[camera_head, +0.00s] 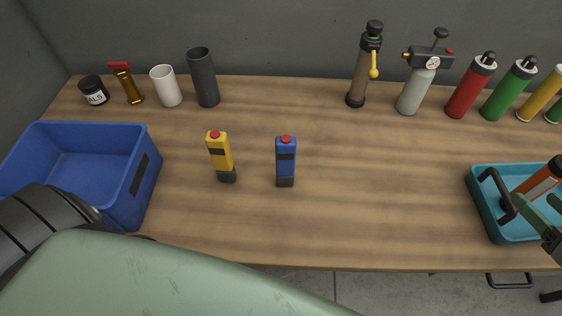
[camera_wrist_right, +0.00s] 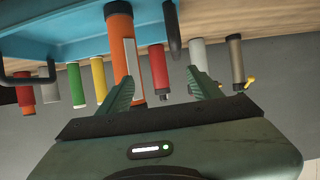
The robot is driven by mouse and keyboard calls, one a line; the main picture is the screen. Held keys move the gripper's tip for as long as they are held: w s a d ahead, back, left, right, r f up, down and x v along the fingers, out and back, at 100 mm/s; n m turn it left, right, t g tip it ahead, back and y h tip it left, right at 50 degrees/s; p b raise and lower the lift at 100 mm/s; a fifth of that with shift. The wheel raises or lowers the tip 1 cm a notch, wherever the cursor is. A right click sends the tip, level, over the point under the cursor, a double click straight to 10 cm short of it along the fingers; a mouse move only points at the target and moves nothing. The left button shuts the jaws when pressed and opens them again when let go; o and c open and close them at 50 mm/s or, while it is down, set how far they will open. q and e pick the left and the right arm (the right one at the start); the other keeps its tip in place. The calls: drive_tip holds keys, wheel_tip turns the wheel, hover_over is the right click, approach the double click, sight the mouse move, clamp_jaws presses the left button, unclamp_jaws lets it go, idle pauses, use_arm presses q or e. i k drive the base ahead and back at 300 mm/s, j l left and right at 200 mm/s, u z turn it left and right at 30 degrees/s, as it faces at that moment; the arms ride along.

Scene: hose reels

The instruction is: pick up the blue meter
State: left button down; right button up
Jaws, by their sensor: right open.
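The blue meter (camera_head: 286,160) stands upright near the middle of the table, with a red top, a dark display band and a dark base. A similar yellow meter (camera_head: 221,157) stands just left of it, apart. My right gripper (camera_head: 536,201) is far to the right of the blue meter, at the teal tray, with its fingers open. In the right wrist view, an orange bottle (camera_wrist_right: 122,45) shows between the open fingers (camera_wrist_right: 160,80); I cannot tell whether they touch it. My left arm fills the lower left; its gripper is not visible.
A teal tray (camera_head: 513,233) holds the orange bottle (camera_head: 539,181) at the right. A blue crate (camera_head: 107,203) stands at the left. Jars, a white cup (camera_head: 166,86), a dark cylinder (camera_head: 203,77) and several bottles line the back. The table between blue meter and tray is clear.

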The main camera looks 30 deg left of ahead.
sight(286, 153)
drive_tip(key=i+j+u, duration=0.1)
drive_tip(key=u, duration=0.65)
